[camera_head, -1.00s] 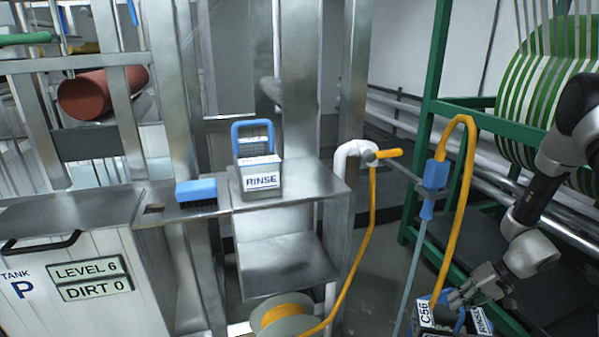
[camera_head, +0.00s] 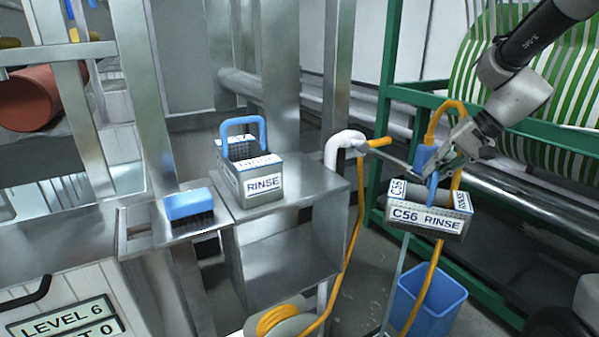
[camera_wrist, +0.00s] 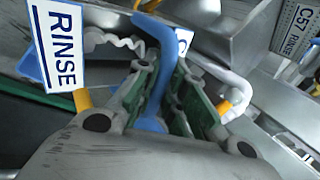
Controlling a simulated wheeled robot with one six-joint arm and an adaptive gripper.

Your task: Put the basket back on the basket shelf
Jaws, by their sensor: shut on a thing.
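My gripper (camera_head: 443,165) is shut on the blue handle of a grey basket (camera_head: 428,222) labelled C56 RINSE. The basket hangs in the air, right of the metal shelf and slightly tilted. In the wrist view the blue handle (camera_wrist: 150,70) runs between my gripper's fingers (camera_wrist: 160,95), with the basket's RINSE label (camera_wrist: 62,45) at left. The metal shelf (camera_head: 312,185) has a second RINSE basket (camera_head: 262,183) with its blue handle up; the wrist view shows a C57 RINSE label (camera_wrist: 296,35) at upper right. The front right of the shelf top is bare.
A blue brush (camera_head: 188,204) lies left of the shelf basket. A white pipe (camera_head: 338,148) and yellow hose (camera_head: 358,235) stand between shelf and held basket. A blue bucket (camera_head: 432,298) is on the floor below. A green frame (camera_head: 392,100) with a striped roll stands behind.

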